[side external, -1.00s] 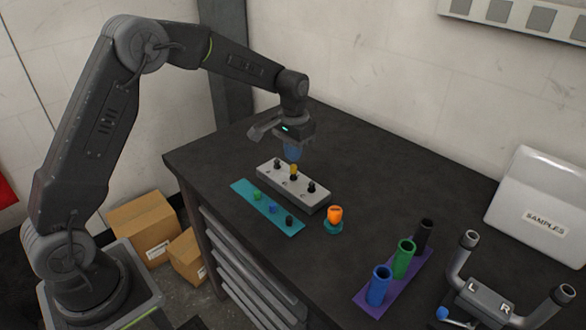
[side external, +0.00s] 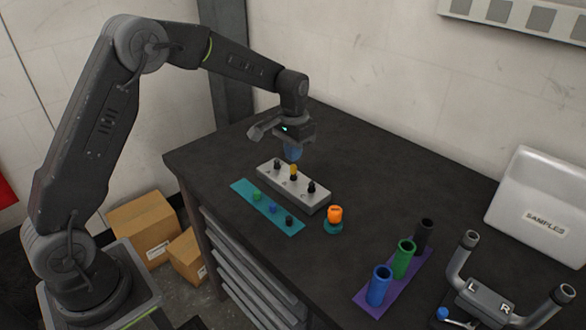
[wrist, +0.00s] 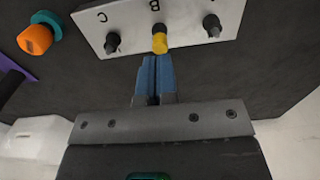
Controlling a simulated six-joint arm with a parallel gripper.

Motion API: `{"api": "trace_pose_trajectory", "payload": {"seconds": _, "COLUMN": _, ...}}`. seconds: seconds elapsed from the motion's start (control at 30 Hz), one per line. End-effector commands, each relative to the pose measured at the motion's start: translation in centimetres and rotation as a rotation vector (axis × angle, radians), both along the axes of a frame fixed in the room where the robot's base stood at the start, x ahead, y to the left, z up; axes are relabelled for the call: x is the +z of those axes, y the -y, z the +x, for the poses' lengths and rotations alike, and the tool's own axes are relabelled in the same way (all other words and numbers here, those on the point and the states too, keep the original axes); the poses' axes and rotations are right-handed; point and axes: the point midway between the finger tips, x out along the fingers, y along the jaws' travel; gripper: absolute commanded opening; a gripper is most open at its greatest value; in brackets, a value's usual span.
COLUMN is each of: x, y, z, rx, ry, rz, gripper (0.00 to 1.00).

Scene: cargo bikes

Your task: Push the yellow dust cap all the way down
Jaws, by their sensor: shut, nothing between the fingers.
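The yellow dust cap (side external: 293,171) sits on the middle post of a light grey block (side external: 312,197). It also shows in the wrist view (wrist: 159,43), at the position lettered B. A dark post stands on either side of it, one by the letter C. My gripper (side external: 292,157) has blue fingers and is shut and empty. Its fingertips (wrist: 157,60) are close to the yellow cap, at its near edge in the wrist view. I cannot tell whether they touch it. How far down the cap sits is too small to tell.
A teal strip (side external: 241,186) with green, blue and black caps lies in front of the block. An orange cap on a teal base (side external: 334,214) stands to the right. A purple rack (side external: 365,299) with blue, green and black tubes is farther right.

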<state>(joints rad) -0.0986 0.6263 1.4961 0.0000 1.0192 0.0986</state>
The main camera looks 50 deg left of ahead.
Motion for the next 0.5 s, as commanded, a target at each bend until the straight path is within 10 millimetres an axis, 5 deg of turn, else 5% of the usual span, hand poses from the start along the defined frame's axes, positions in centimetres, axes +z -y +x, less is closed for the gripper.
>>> {"api": "trace_pose_trajectory", "payload": {"seconds": 0.5, "x": -0.31, "y": 0.0, "z": -0.01, "rx": 0.0, "ry": -0.001, "rz": 0.0, "gripper": 0.0}}
